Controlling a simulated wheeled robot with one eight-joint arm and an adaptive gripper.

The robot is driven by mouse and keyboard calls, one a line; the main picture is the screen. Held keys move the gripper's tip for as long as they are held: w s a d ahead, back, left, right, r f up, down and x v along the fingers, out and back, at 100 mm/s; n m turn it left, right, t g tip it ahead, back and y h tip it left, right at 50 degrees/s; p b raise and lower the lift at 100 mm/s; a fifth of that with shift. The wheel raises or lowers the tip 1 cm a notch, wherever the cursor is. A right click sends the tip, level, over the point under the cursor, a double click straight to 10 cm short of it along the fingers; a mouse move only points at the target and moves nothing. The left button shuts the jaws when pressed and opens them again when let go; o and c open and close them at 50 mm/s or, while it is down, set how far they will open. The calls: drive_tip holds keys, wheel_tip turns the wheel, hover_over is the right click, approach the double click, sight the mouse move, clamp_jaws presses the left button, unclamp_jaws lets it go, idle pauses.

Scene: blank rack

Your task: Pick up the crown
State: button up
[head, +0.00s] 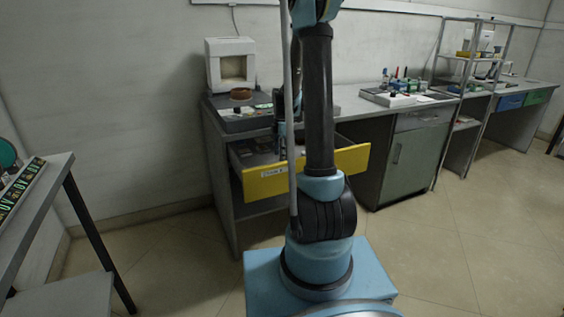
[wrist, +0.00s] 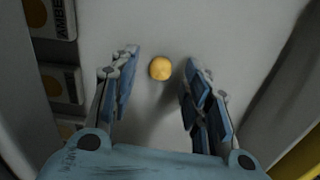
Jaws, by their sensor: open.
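A small, rounded golden-yellow piece, which looks like the crown (wrist: 160,68), lies on a pale grey surface in the wrist view. My gripper (wrist: 161,60) is open, with one finger to the left of the crown and one to the right. Both fingers are apart from it, with the crown close to midway between the tips. I cannot tell the height of the fingertips above the surface. In the head view my arm reaches into an open drawer with a yellow front (head: 268,182); the crown cannot be made out there.
Drawer walls stand close on both sides in the wrist view. Labelled dark compartments (wrist: 60,85) with round yellow pieces line the left. Above the drawer, a bench holds a grey tray (head: 235,122), a brown round dish (head: 241,93) and a white box-like unit (head: 231,47).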

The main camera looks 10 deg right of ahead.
drive_tip(key=shift+f, duration=0.75)
drive_tip(key=c, duration=0.8)
drive_tip(key=shift+c, duration=0.2)
